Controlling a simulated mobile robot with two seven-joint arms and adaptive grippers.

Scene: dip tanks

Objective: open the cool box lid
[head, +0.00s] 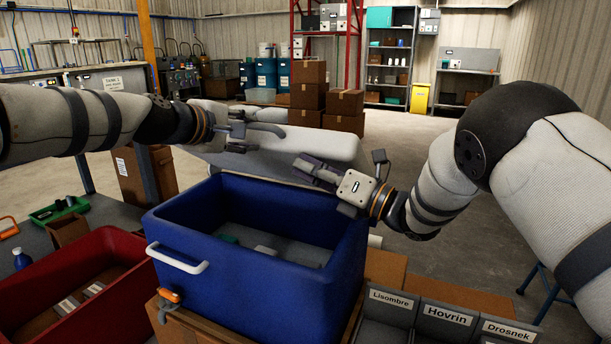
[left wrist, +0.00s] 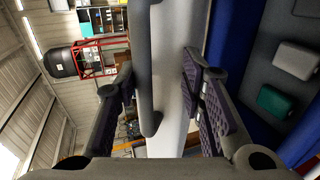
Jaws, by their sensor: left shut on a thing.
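The cool box is a blue tub (head: 250,275) with a white side handle and an orange latch at the front. Its pale lid (head: 320,146) stands raised at the back rim, and the tub's inside is open to view. My left gripper (head: 238,137) is at the lid's left end. In the left wrist view, its fingers (left wrist: 162,105) lie on both sides of the pale lid, beside a grey bar. My right gripper (head: 318,172) is in front of the lid, above the tub's back right part; its jaw gap is unclear.
A red bin (head: 95,310) stands left of the cool box. Labelled grey bins (head: 447,318) stand at the front right. Inside the cool box lie a teal block (left wrist: 275,101) and a grey block (left wrist: 297,57). Cardboard boxes (head: 308,85) stand on the floor behind.

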